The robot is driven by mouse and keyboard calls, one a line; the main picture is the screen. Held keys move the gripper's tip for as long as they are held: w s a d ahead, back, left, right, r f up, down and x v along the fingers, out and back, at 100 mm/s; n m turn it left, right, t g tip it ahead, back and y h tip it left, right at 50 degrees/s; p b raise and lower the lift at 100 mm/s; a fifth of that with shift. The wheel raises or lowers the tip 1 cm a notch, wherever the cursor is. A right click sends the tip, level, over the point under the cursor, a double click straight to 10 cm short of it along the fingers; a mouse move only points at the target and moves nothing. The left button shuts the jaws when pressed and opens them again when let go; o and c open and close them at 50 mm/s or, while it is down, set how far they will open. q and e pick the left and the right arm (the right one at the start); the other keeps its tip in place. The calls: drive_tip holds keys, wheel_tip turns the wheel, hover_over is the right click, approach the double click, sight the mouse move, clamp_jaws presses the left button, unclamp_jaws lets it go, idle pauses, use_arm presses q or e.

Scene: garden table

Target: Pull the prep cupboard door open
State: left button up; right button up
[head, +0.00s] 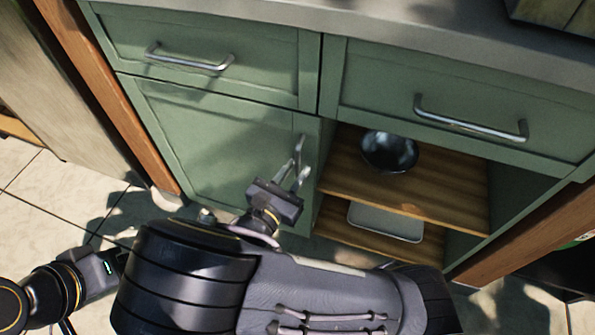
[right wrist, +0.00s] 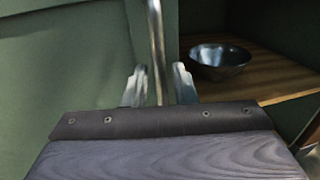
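The prep cupboard door (head: 205,135) is a green panel below the left drawer in the head view. It looks shut or nearly so, its top edge parallel to the drawer above. Its upright metal handle (head: 303,148) is near its right edge. My right gripper (head: 297,172) is at this handle. In the right wrist view the handle bar (right wrist: 156,40) passes between the two fingertips (right wrist: 159,86), with a gap visible on both sides, so the gripper looks open around it. The lower end of the handle is hidden by the gripper.
Right of the door is an open compartment with wooden shelves (head: 455,205), a dark bowl (head: 388,152) and a pale tray (head: 385,222). Above are two drawers with metal handles (head: 190,60) (head: 470,122). Wooden posts (head: 120,110) flank the cupboard. Tiled floor (head: 45,190) shows at left.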

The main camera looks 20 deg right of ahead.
drive_tip(key=shift+w+d, duration=0.45)
clamp_jaws()
